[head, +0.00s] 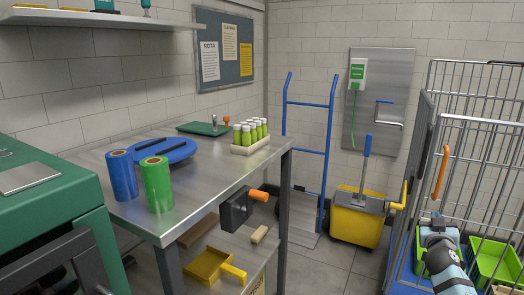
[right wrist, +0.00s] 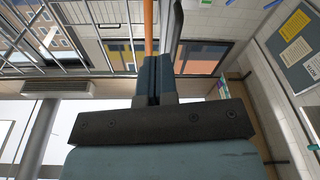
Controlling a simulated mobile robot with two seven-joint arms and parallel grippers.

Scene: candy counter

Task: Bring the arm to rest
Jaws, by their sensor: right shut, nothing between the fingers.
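My right gripper (head: 435,222) is at the lower right of the head view, in front of the wire cage trolley (head: 432,100). In the right wrist view its two blue-grey fingers (right wrist: 152,65) are together with nothing between them. An orange bar (head: 441,172) shows just above the gripper in the head view. In the right wrist view the bar rises beyond the fingertips; I cannot tell whether they touch. My left gripper is in neither view.
Green crates (head: 490,262) stand in the cage beside my right arm. A yellow mop bucket (head: 357,222) and a blue hand truck (head: 306,150) stand at the back. The steel table (head: 210,188) holds rolls and bottles. Floor shows between table and cage.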

